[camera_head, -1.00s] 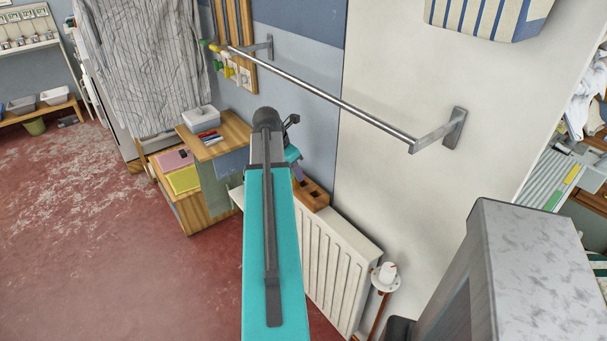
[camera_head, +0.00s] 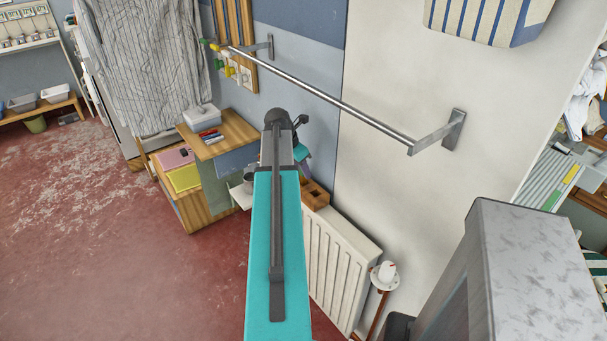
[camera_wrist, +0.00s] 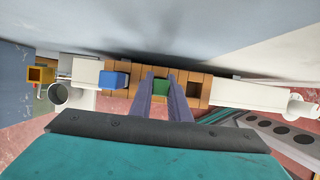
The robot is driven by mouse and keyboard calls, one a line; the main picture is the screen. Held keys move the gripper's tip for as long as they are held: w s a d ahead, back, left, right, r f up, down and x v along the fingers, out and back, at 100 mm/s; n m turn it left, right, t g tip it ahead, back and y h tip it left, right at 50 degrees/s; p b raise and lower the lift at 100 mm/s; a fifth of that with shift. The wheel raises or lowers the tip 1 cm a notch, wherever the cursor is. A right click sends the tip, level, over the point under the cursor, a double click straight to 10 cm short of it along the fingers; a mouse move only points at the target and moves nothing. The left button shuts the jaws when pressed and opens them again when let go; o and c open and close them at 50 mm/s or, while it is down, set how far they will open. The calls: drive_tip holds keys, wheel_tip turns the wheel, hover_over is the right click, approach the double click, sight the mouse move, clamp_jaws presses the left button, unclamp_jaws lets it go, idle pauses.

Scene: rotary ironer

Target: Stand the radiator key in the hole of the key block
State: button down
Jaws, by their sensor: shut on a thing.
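The wooden key block (camera_head: 316,196) sits on top of the radiator by the wall. It shows in the wrist view (camera_wrist: 207,91) as a row of wood with square openings; one dark opening (camera_wrist: 193,94) lies right of my fingers. My gripper (camera_wrist: 164,90) points at the block, its two purple fingers shut on a small green thing, seemingly the radiator key (camera_wrist: 162,88). The key's lower end is hidden, so I cannot tell whether it touches the block. A blue piece (camera_wrist: 114,80) shows at the block's left end. In the head view my arm hides most of the fingers.
The white radiator (camera_head: 340,260) has a valve (camera_head: 384,274) at its right end. A grey cup (camera_wrist: 60,95) stands left of the block on a white shelf. A metal rail (camera_head: 330,95) crosses the wall above. Open red floor lies left.

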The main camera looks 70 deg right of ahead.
drive_tip(key=shift+f, duration=0.95)
drive_tip(key=shift+f, duration=0.1)
drive_tip(key=c, duration=1.7)
unclamp_jaws()
drive_tip(key=shift+o, duration=0.2)
drive_tip(key=b+v, duration=0.1)
drive_tip(key=v, duration=1.1)
drive_tip(key=shift+a, duration=0.1)
